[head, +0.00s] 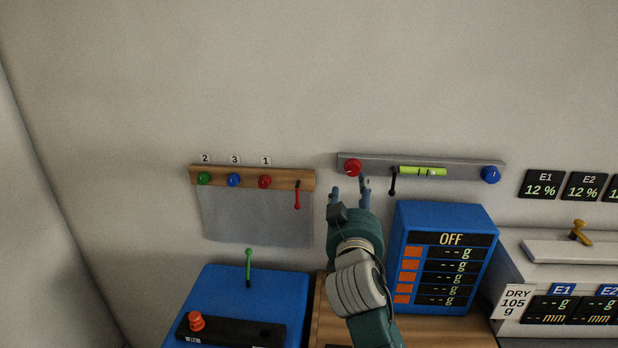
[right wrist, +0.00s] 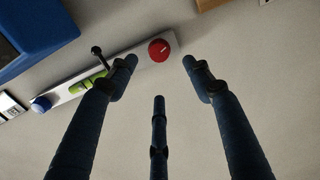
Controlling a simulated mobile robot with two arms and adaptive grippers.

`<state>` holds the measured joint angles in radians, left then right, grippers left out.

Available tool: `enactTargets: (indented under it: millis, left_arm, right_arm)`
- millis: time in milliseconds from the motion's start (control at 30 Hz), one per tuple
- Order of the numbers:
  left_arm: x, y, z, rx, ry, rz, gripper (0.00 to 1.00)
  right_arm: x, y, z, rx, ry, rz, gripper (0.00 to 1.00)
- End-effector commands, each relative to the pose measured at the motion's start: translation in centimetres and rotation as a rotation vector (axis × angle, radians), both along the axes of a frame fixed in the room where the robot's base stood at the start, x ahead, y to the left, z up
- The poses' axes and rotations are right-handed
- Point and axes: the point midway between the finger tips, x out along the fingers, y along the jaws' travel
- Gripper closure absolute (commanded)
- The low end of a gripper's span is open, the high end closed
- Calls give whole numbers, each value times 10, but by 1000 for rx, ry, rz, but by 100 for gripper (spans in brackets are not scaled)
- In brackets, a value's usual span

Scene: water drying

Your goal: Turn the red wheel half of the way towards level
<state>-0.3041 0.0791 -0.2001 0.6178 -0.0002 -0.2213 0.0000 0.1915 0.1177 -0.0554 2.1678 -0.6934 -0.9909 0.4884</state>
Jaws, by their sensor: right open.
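The red wheel (head: 352,167) is a round knob with a light mark, at the left end of a grey bar (head: 460,163) on the wall. It also shows in the right wrist view (right wrist: 159,50). The bar carries a yellow-green level vial (head: 423,171) in its middle and a blue wheel (head: 490,174) at its right end. The bar slopes slightly down to the right. My right gripper (head: 350,188) is open and empty, just below the red wheel in the head view. In the right wrist view its fingers (right wrist: 160,75) are spread, with the red wheel beyond them. My left gripper is not in view.
A black lever (head: 393,182) hangs from the bar beside the vial. A wooden rail (head: 249,177) with green, blue and red knobs and a red lever (head: 297,196) is to the left. A blue OFF display box (head: 446,215) stands below right of the bar.

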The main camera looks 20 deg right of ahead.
Motion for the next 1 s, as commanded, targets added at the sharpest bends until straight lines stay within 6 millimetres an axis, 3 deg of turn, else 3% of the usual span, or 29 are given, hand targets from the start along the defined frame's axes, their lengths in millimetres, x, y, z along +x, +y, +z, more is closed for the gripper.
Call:
enactTargets:
  millis: [167,700,1000]
  left_arm:
    - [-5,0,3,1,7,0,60]
    - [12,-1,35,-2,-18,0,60]
    - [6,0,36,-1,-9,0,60]
  right_arm:
    - [0,-13,3,18,-13,-15,50]
    - [76,-59,4,17,-12,-14,50]
    - [85,-64,2,19,-14,-13,50]
